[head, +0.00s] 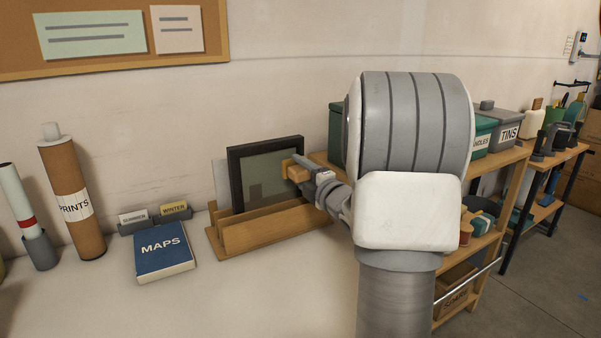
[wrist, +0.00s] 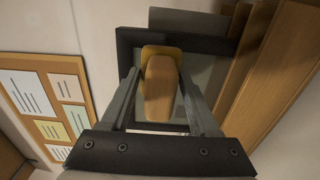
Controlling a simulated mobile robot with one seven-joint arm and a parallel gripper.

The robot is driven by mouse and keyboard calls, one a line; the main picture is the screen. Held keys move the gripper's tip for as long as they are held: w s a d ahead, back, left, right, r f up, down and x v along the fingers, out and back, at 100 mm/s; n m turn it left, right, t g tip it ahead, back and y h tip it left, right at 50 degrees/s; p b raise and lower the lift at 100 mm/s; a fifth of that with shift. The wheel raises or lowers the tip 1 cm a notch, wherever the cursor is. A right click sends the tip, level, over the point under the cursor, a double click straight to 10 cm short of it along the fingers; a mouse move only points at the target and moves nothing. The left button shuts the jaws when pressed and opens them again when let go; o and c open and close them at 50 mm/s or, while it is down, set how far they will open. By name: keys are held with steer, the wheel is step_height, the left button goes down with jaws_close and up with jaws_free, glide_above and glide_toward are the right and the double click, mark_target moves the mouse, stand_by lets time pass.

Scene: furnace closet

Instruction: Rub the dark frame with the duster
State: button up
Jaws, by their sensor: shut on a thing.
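The dark frame (head: 262,172) stands upright, leaning slightly back, in a wooden rack (head: 265,232) on the pale worktop. My gripper (head: 308,174) is at the frame's right side, shut on the wooden handle of the duster (head: 297,172). The duster's yellow pad faces the frame's glass near its right edge; I cannot tell whether it touches. In the wrist view the duster (wrist: 159,90) lies between my fingers, with its pad over the frame (wrist: 126,48). The pad's far face is hidden.
A blue MAPS book (head: 163,252), small card holders (head: 155,218) and a PRINTS tube (head: 72,200) stand left of the rack. A shelf with bins (head: 508,130) is at the right. A pinboard (head: 110,38) hangs above. The front worktop is clear.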

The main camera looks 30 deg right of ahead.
mark_target(288, 179)
steer(key=shift+w+b, duration=0.45)
steer(key=shift+w, duration=0.75)
steer(key=shift+a+f+b, duration=0.1)
steer(key=shift+a+b, duration=0.75)
steer(key=shift+a, duration=0.15)
steer(key=shift+a+b, duration=0.6)
steer(key=shift+a, duration=0.35)
steer(key=shift+w, duration=0.1)
steer(key=shift+b, duration=0.35)
steer(key=shift+d, duration=2.05)
